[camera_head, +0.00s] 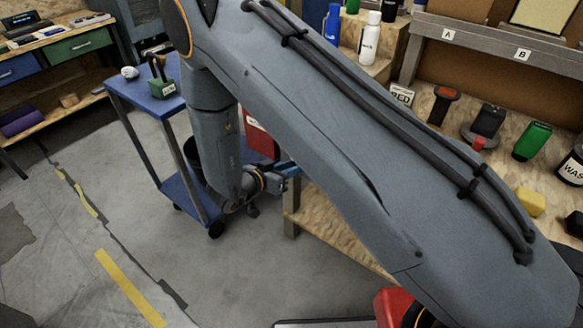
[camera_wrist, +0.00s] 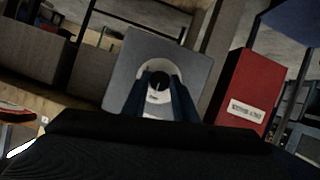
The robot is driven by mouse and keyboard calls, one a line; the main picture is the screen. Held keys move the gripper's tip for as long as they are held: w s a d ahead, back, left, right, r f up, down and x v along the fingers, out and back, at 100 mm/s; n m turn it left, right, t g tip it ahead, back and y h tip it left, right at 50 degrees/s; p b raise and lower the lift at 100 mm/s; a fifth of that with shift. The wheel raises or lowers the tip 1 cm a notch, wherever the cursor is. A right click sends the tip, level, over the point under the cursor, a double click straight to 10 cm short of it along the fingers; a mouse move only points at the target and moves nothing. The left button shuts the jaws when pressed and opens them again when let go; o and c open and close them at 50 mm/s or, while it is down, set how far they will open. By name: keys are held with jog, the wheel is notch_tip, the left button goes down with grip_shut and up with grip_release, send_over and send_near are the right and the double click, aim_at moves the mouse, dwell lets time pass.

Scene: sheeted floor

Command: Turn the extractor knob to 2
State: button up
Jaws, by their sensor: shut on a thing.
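The extractor knob (camera_wrist: 160,82) is a small dark knob on a pale round dial, set in a square grey panel (camera_wrist: 120,75) in the wrist view. My gripper (camera_wrist: 163,77) reaches to the dial with its two dark blue fingers, one on each side of the knob, and is shut on it. The dial's markings are too small and dark to read, so the knob's setting cannot be told. In the head view my gripper (camera_head: 287,171) shows small beyond my forearm; the knob and panel are hidden there.
A red box (camera_wrist: 247,92) with a white label stands close right of the panel. A blue trolley (camera_head: 150,95) is left of my arm. The wooden workbench (camera_head: 420,110) on the right carries bottles, tools and containers. Floor at lower left is clear.

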jog(key=shift+s+d+f+m+t+y+b, duration=0.1)
jog(key=shift+m+t+y+b, duration=0.55)
jog(key=shift+m, duration=1.2)
jog(key=shift+s+d+f+m+t+y+b, duration=0.15)
jog(key=shift+m+t+y, duration=0.85)
jog(key=shift+m, duration=0.8)
jog(key=shift+d+r+m+t+y+b, duration=0.1)
jog(key=shift+m+t+y+b, duration=0.35)
jog(key=shift+m+t, duration=1)
jog(key=shift+m+g, duration=0.3)
jog(key=shift+m, duration=0.2)
jog(key=o, duration=1.1)
